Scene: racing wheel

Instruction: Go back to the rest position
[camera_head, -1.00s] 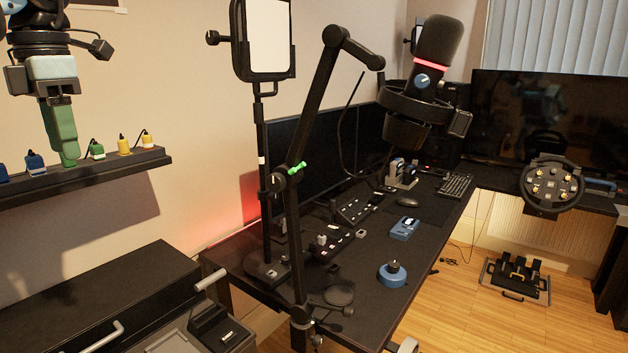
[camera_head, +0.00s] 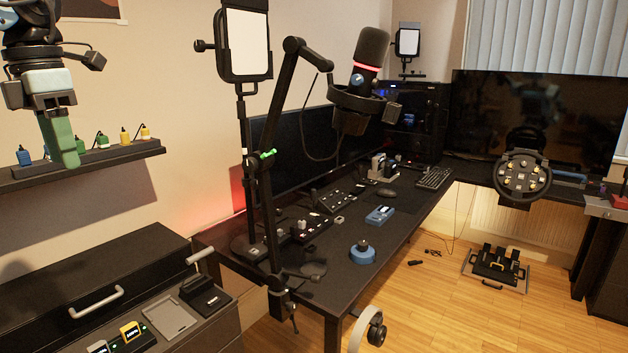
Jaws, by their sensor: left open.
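My left gripper (camera_head: 62,145) hangs down at the upper left of the head view, with green fingers pointing downward. It appears in front of a narrow black wall shelf (camera_head: 95,158), with nothing visible between its fingers. The fingers overlap one another from this angle, so the gap is hard to see. My right gripper is out of view. The racing wheel (camera_head: 524,177) stands at the far right in front of a large dark monitor (camera_head: 556,118), well away from the gripper.
Small coloured objects with cords, such as a yellow one (camera_head: 125,136), line the shelf. A black cabinet (camera_head: 80,268) stands below. The dark desk (camera_head: 330,275) carries a microphone (camera_head: 371,50) on a boom arm. Pedals (camera_head: 497,265) lie on the open wooden floor.

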